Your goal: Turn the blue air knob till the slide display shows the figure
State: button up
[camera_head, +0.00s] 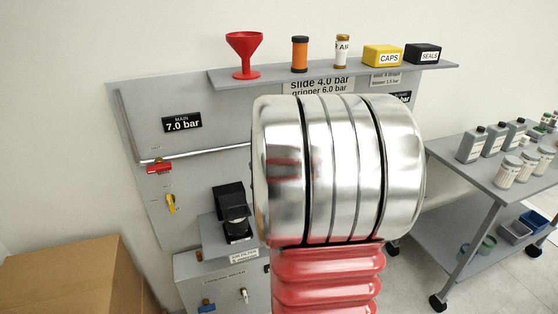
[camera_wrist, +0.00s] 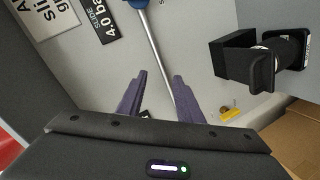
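The blue air knob (camera_wrist: 138,3) shows only in part at the top edge of the wrist view, at the end of a metal pipe. The slide display (camera_wrist: 97,22) beside it, cut by the frame, reads 4.0 ba. My gripper (camera_wrist: 159,82) is open and empty. Its two dark fingers are apart, with the pipe visible between them, and the knob lies beyond the fingertips, apart from them. In the head view my silver and red arm covers the middle of the panel, hiding the knob and my gripper.
A sign (camera_head: 319,86) on the panel reads slide 4.0 bar, gripper 6.0 bar. The main display (camera_head: 182,123) reads 7.0 bar. A black bracketed device (camera_wrist: 238,57) juts out near my gripper. A shelf (camera_head: 275,82) with a red funnel (camera_head: 244,55) runs above.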

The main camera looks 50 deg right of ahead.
jog(key=s+a+r+m+g+y, duration=0.1)
jog(key=s+a+m+g+y, duration=0.1)
jog(key=a, duration=0.9)
jog(key=s+a+r+m+g+y, duration=0.1)
jog(key=a+r+m, duration=0.1)
jog(key=a, duration=0.8)
jog(key=s+a+f+m+g+y, duration=0.1)
jog(key=s+a+f+g+y, duration=0.1)
jog(key=s+a, duration=1.4)
jog(key=a+g+y, duration=0.1)
jog(key=a+y, duration=0.1)
jog(key=a, duration=0.1)
jog(key=shift+a+m+g+y, duration=0.35)
jog(key=shift+m+g+y, duration=0.05)
jog(key=shift+s, duration=0.1)
